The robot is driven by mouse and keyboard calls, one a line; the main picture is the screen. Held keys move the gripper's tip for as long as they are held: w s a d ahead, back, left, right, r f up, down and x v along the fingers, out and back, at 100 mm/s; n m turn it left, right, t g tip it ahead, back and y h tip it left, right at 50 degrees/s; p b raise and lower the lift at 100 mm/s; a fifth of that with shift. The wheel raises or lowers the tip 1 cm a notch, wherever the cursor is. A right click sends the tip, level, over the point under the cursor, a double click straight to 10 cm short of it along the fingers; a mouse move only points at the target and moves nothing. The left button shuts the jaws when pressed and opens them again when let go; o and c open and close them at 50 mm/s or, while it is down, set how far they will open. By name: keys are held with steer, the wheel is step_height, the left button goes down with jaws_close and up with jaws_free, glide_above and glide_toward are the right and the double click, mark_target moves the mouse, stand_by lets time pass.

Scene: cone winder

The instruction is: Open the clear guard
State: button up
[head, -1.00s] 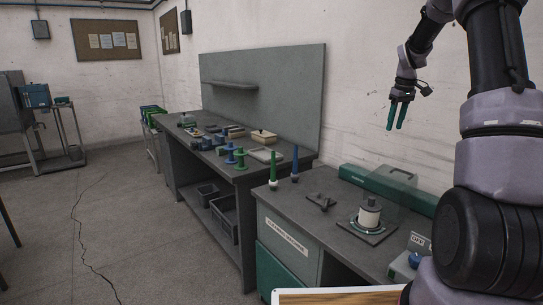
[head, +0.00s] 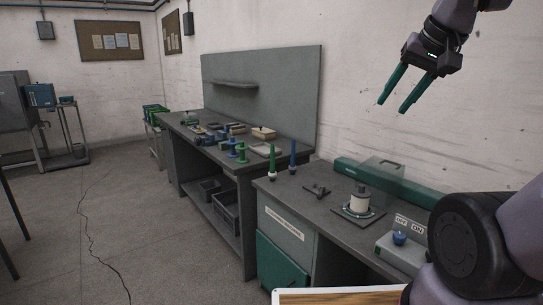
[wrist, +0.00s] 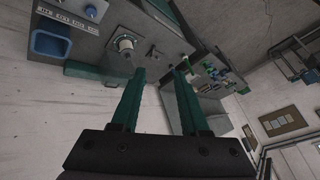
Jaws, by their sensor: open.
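The clear guard (head: 380,172) is a see-through smoky panel with a dark handle-like strip at its top, in the head view. It stands at the green housing (head: 345,168) of the winder, behind a white yarn package (head: 359,203) on a round base. Whether it is fully shut I cannot tell. My gripper (head: 391,108) is open and empty, high above the bench and apart from the guard, green fingers pointing down-left. In the wrist view, my gripper (wrist: 161,70) shows spread fingers with the white package (wrist: 126,43) beyond them; the guard is not clear there.
A control box with a blue knob (head: 399,238) and an OFF/ON label sits at the bench's right. A longer bench (head: 180,150) with bobbins and trays lies beyond. Air around the gripper is free.

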steer(key=shift+s+a+f, duration=0.1)
steer(key=shift+s+f, duration=0.15)
steer(key=shift+s, duration=0.5)
jaws_close()
steer(key=w+d+f+m+g+h, duration=0.15)
steer(key=w+d, duration=0.25)
steer(key=w, duration=0.5)
steer(key=w+d+f+m+h, duration=0.1)
steer(key=w+d+m+h, duration=0.1)
steer(key=w+d, duration=0.5)
steer(key=w+d+f+m+g+h, duration=0.1)
steer(key=w+d+f+m+h, duration=0.1)
steer(key=w, duration=0.9)
steer(key=w+d+f+h, duration=0.1)
steer(key=w+d+f, duration=0.4)
steer(key=w+f, duration=0.3)
steer(key=w+d+f+m+h, duration=0.1)
steer(key=w+d+f, duration=0.4)
steer(key=w+f, duration=0.4)
steer(key=w+d+f+h, duration=0.1)
steer(key=w+d+f, duration=0.4)
steer(key=w+f, duration=0.4)
step_height(320, 180, down, 2)
steer(key=shift+w+f+m+t+h, duration=0.1)
steer(key=shift+f+m+t+h, duration=0.1)
steer(key=shift+m+t+h, duration=0.05)
